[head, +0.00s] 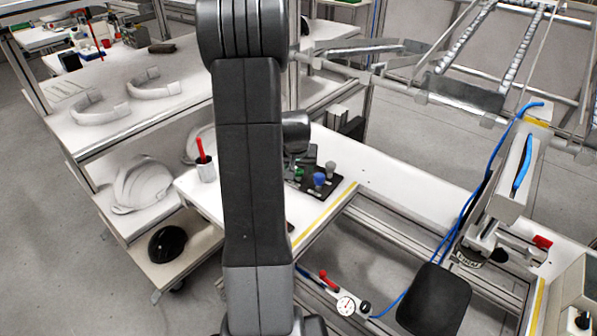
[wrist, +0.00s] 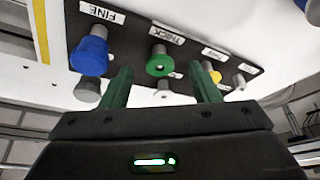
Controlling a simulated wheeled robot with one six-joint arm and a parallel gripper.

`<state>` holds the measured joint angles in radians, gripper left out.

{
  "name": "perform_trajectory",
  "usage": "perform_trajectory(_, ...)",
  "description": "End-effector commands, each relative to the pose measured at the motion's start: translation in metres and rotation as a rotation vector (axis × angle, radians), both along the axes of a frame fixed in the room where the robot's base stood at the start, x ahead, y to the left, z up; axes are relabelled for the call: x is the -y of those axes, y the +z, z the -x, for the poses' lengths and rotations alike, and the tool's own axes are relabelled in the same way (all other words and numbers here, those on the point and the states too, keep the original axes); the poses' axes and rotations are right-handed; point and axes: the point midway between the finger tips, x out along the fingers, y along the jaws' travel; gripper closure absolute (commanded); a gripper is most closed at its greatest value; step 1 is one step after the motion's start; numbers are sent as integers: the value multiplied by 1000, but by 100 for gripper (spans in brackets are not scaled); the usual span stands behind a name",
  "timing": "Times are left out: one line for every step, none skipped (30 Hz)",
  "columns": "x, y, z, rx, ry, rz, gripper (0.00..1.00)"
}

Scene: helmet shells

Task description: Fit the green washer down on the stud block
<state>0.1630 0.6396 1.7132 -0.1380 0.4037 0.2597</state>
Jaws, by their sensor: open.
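The stud block is a dark plate (wrist: 126,38) with labels, "FINE" and "THICK" among them; it also shows in the head view (head: 318,193). In the head view a small green patch (head: 298,174) shows beside the arm. My gripper (wrist: 161,72) is open, its two green fingers apart on either side of the washer in the picture, with no visible contact. In the head view my arm hides most of the gripper.
A blue piece (wrist: 89,55) is at "FINE", left of the washer, and a yellow piece (wrist: 213,75) is close to the right finger. A grey piece (wrist: 88,90) is near the left finger.

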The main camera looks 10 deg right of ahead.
Motion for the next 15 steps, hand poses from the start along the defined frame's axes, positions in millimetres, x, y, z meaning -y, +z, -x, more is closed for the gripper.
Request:
perform_trajectory(1,-3,-1,-1,0,0,44)
perform_trajectory(1,-5,-2,-1,0,0,44)
perform_trajectory(1,-7,-2,-1,0,0,44)
perform_trajectory(1,-7,-3,-1,0,0,44)
perform_trajectory(1,-8,-3,0,0,0,44)
perform_trajectory(1,-8,-3,0,0,0,44)
perform_trajectory(1,-8,-3,0,0,0,44)
perform_trajectory(1,-8,-3,1,0,0,44)
perform_trajectory(1,-8,-3,1,0,0,44)
perform_trajectory(1,-8,-3,1,0,0,44)
perform_trajectory(1,-8,-3,1,0,0,44)
perform_trajectory(1,-8,-3,1,0,0,52)
perform_trajectory(1,-8,-3,1,1,1,58)
perform_trajectory(1,-8,-3,1,0,0,64)
perform_trajectory(1,-8,-3,0,0,0,72)
